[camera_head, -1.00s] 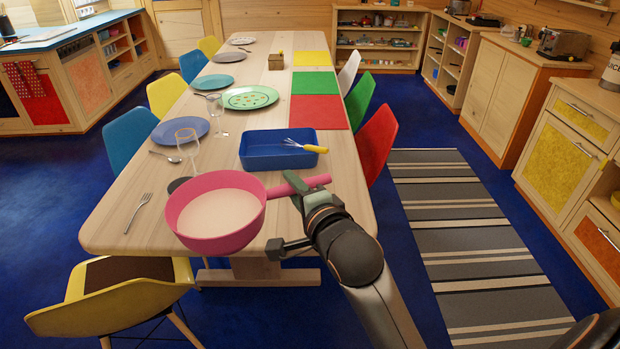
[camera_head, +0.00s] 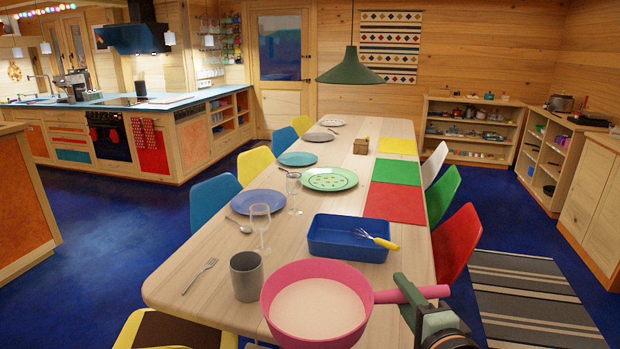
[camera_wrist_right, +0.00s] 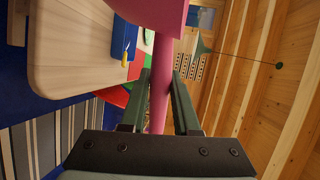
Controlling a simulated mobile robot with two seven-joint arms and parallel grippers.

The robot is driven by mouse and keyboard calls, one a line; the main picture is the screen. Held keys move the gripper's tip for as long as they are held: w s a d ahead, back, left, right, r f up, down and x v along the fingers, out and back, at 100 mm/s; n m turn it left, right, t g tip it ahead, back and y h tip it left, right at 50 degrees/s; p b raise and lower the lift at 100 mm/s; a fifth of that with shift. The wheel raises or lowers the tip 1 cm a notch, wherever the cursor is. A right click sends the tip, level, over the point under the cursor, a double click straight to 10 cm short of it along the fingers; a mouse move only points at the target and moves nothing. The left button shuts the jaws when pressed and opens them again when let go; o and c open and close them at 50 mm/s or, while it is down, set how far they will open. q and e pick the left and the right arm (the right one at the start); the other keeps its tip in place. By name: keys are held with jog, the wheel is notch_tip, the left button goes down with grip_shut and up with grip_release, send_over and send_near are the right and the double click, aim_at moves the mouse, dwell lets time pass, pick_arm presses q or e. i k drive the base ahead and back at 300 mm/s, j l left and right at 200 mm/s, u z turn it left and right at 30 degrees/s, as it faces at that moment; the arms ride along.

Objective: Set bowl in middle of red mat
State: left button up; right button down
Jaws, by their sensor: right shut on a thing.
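A pink round bowl-like pan (camera_head: 318,304) with a straight pink handle is in front of the table's near end in the head view. My right gripper (camera_head: 408,298) is shut on its handle. In the right wrist view the handle (camera_wrist_right: 161,85) runs between the two fingers of the gripper (camera_wrist_right: 166,100). The red mat (camera_head: 394,203) lies flat on the right side of the table, nearest of three coloured mats, and its top looks bare. The pan is nearer to me than the mat and apart from it. My left gripper is out of view.
A blue tray (camera_head: 335,250) with a yellow-handled whisk (camera_head: 375,238) stands between pan and red mat. A grey mug (camera_head: 246,276) and glasses (camera_head: 260,222) stand left. Green (camera_head: 398,171) and yellow (camera_head: 397,146) mats lie beyond. A red chair (camera_head: 457,243) flanks the table (camera_head: 190,262).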

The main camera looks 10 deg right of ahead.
aim_at(395, 195)
jog(key=i+l+z, duration=0.2)
jog(key=l+z, duration=0.25)
jog(key=l, duration=0.15)
jog(key=i+l+z, duration=0.25)
jog(key=l+z, duration=0.25)
jog(key=i+l+z, duration=0.75)
jog(key=z, duration=0.15)
jog(key=i+l, duration=0.1)
jog(key=i, duration=0.45)
jog(key=i+l, duration=0.1)
jog(key=i, duration=0.4)
jog(key=i+u, duration=0.35)
jog(key=i+l+u, duration=0.3)
jog(key=i, duration=0.25)
jog(key=i+u, duration=0.3)
jog(key=u, duration=0.2)
jog(key=i+l+u, duration=0.2)
jog(key=u, duration=0.25)
jog(key=i+l+u, duration=0.15)
jog(key=u, duration=0.35)
jog(key=i+l+u, duration=0.2)
jog(key=u, duration=0.25)
jog(key=i+l+u, duration=0.1)
jog(key=l+u, duration=0.15)
jog(key=u, duration=0.25)
jog(key=i+l+u, duration=0.1)
jog(key=l+u, duration=0.15)
jog(key=u, duration=0.2)
